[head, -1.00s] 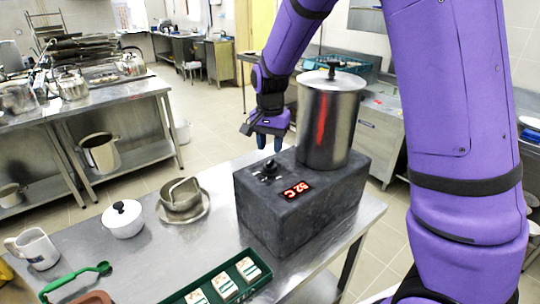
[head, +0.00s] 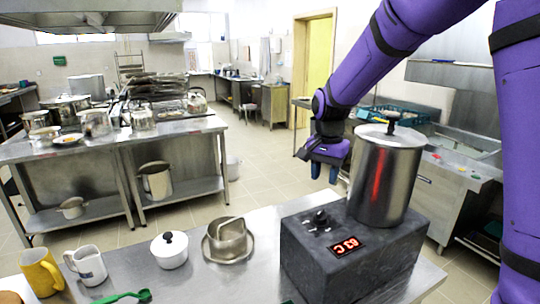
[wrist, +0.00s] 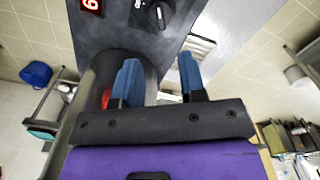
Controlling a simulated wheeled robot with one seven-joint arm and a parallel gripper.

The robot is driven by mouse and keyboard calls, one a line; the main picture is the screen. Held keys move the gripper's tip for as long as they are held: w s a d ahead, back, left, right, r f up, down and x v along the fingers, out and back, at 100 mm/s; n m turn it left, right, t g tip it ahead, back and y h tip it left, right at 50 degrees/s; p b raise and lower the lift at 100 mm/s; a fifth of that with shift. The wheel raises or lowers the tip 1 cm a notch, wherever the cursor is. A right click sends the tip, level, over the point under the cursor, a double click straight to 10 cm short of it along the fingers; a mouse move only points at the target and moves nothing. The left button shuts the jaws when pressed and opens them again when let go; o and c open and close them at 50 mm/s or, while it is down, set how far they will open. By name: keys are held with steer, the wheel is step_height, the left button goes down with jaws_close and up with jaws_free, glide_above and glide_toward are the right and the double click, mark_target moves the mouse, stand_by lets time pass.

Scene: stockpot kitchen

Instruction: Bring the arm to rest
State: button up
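My gripper (head: 325,172) hangs from my purple arm, just left of the tall steel pot (head: 385,178) in the head view. Its two blue fingers point down and stand apart with nothing between them. In the wrist view the gripper (wrist: 160,82) also shows its fingers spread and empty. The pot stands upright, lidded, on a dark grey heater block (head: 350,262) with a knob (head: 320,216) and a lit red display (head: 344,246). The gripper looks apart from the pot, though the exact gap is hard to judge.
On the steel table (head: 215,285) are a white lidded pot (head: 169,252), a metal dish (head: 228,238), a white mug (head: 86,266), a yellow mug (head: 41,271) and a green utensil (head: 124,297). A steel bench (head: 85,145) stands behind; open floor lies between.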

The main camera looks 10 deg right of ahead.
steer(key=s+d+r+n+t+y, duration=0.1)
steer(key=s+d+r+n+t, duration=0.3)
steer(key=s+r, duration=0.9)
steer(key=s+d+n, duration=0.1)
steer(key=s+n, duration=0.1)
steer(key=s, duration=0.6)
steer(key=s+d+f+n+t+h, duration=0.1)
steer(key=s+n, duration=0.1)
steer(key=s, duration=0.6)
steer(key=shift+s+d, duration=0.15)
steer(key=shift+d, duration=0.1)
